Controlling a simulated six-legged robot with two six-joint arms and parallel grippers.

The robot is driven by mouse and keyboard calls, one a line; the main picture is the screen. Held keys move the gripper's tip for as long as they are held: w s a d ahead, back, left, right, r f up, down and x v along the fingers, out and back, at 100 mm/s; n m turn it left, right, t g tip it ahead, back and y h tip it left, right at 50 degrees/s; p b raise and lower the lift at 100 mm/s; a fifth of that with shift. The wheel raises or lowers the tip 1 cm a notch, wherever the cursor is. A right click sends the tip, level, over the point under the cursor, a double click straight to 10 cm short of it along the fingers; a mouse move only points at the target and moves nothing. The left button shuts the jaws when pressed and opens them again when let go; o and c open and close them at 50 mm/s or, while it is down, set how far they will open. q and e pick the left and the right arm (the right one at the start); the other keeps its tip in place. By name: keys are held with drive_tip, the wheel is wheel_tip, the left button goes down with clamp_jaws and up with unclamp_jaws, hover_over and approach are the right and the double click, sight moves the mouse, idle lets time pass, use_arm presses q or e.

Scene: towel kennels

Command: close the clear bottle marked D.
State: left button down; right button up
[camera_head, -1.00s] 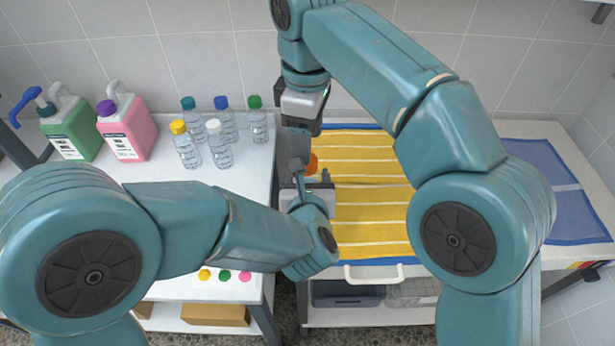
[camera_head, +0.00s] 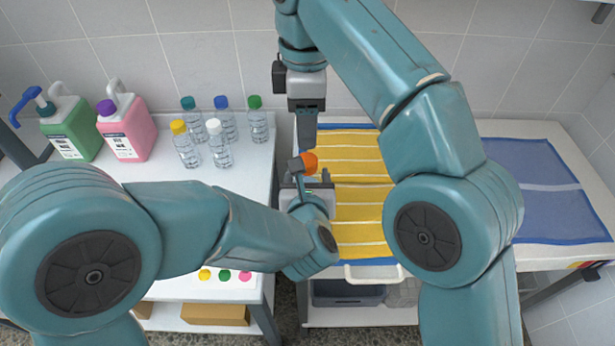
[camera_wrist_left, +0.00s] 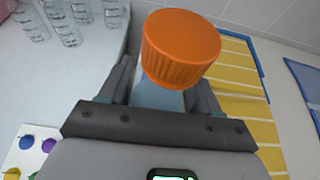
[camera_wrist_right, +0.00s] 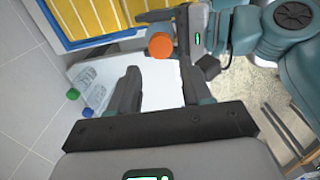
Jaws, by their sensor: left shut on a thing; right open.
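My left gripper (camera_head: 304,176) is shut on a clear bottle (camera_wrist_left: 158,96), held between the tables. An orange cap (camera_wrist_left: 181,48) sits on top of the bottle; how tight it is I cannot tell. The cap also shows in the head view (camera_head: 310,161) and the right wrist view (camera_wrist_right: 160,45). The bottle's body is mostly hidden by the fingers, and no letter D is legible. My right gripper (camera_head: 307,135) is open and empty, apart from the cap and just behind it in the head view. Its fingers (camera_wrist_right: 160,84) point towards the cap in the right wrist view.
Several clear bottles with coloured caps (camera_head: 219,150) stand on the left white table (camera_head: 160,175), beside green (camera_head: 72,128) and pink (camera_head: 130,130) jugs. Yellow striped towels (camera_head: 365,200) lie right of my grippers. A blue towel (camera_head: 560,190) lies farther right.

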sight(307, 160)
drive_tip(key=shift+f, duration=3.75)
drive_tip(key=c, duration=0.9)
drive_tip(key=m, duration=0.3)
drive_tip(key=o, duration=1.2)
drive_tip(key=shift+c, duration=0.2)
